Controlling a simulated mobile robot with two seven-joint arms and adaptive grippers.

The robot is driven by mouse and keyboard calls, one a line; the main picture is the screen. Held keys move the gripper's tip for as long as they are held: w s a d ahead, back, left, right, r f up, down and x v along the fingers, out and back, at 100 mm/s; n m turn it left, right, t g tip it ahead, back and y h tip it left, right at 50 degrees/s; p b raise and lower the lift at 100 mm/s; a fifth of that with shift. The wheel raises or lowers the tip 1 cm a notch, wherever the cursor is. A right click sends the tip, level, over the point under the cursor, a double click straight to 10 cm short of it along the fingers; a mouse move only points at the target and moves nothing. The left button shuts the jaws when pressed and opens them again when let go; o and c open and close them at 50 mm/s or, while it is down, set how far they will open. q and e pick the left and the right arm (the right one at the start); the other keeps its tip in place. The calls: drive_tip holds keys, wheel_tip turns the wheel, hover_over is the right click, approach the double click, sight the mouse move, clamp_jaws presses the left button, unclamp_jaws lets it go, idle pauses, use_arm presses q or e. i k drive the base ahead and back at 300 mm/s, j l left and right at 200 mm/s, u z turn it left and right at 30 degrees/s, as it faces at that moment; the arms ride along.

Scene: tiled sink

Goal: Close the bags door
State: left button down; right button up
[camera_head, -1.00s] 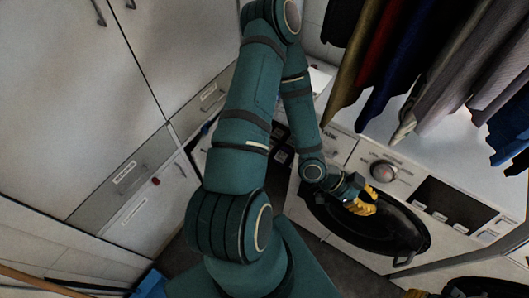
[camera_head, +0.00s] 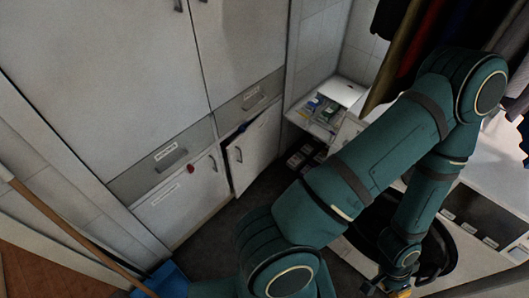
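A lower white cabinet door (camera_head: 252,154) stands ajar, with a dark gap and something blue along its top edge; I cannot read a label that marks it as the bags door. A second lower door (camera_head: 185,208), with a label and a red spot, sits left of it and looks shut. My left arm arches across the right side. My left gripper (camera_head: 388,288), with yellow parts, is low at the right by the washing machine, well apart from the ajar door. Its fingers are small and partly cut off by the lower edge. My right gripper is not in view.
Tall cabinet doors (camera_head: 95,65) stand above the labelled drawer fronts (camera_head: 163,160). A washing machine (camera_head: 490,225) and hanging clothes (camera_head: 405,60) are at the right, partly behind my arm. A blue object (camera_head: 168,279) and wooden pole (camera_head: 75,235) are lower left. Dark floor (camera_head: 215,240) lies before the cabinets.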

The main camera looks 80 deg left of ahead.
sight(252, 150)
drive_tip(key=k+u, duration=0.1)
drive_tip(key=u, duration=1.2)
drive_tip(key=i+j+u, duration=0.1)
drive_tip(key=u, duration=0.3)
drive_tip(key=i+j+u, duration=0.15)
drive_tip(key=u, duration=0.3)
drive_tip(key=i+j+u, duration=0.15)
drive_tip(key=u, duration=0.25)
drive_tip(key=i, duration=1)
drive_tip(key=l+z, duration=0.05)
